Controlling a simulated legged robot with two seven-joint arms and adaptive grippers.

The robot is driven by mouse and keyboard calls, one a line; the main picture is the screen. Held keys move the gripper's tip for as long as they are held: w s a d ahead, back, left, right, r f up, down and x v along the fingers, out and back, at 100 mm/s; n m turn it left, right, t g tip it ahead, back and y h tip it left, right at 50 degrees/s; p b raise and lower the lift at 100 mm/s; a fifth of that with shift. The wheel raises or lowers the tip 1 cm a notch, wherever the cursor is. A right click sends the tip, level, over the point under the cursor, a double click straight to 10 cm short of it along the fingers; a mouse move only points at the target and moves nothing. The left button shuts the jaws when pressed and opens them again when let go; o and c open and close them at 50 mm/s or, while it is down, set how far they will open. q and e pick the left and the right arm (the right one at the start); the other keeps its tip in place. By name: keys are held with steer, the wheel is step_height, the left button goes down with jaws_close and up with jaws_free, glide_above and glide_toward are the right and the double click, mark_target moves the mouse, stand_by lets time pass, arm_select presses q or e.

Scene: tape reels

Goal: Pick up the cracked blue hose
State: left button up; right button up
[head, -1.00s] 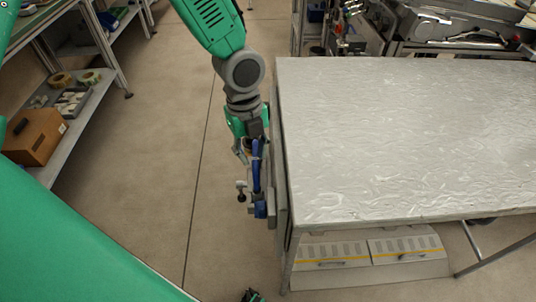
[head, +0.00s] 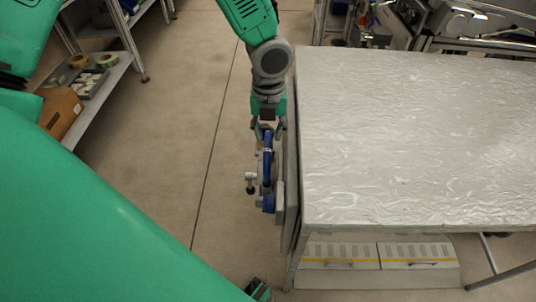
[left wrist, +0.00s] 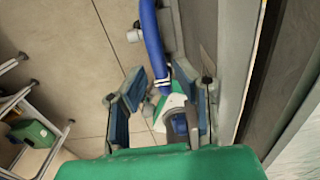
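The blue hose (head: 267,158) hangs upright beside the left side of the grey table, with a blue fitting at its lower end. In the left wrist view the hose (left wrist: 152,42) comes down from the top, with white bands near its near end. My left gripper (head: 267,131) is at the hose's upper part. In the left wrist view its two fingers (left wrist: 165,103) stand apart, one on each side of the hose, with gaps visible. A white, green and dark piece shows between them. I cannot make out a crack.
The grey table (head: 420,140) stands close to the right of my left gripper. A shelf (head: 105,88) at the left holds tape reels and a cardboard box (head: 60,112). Open floor (head: 180,150) lies between the shelf and the table.

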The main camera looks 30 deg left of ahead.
mark_target(267, 142)
arm_select(q)
step_height(267, 142, down, 5)
steer(key=shift+s+r+b, duration=0.15)
steer(key=shift+b, duration=0.6)
steer(key=shift+r, duration=0.1)
jaws_close()
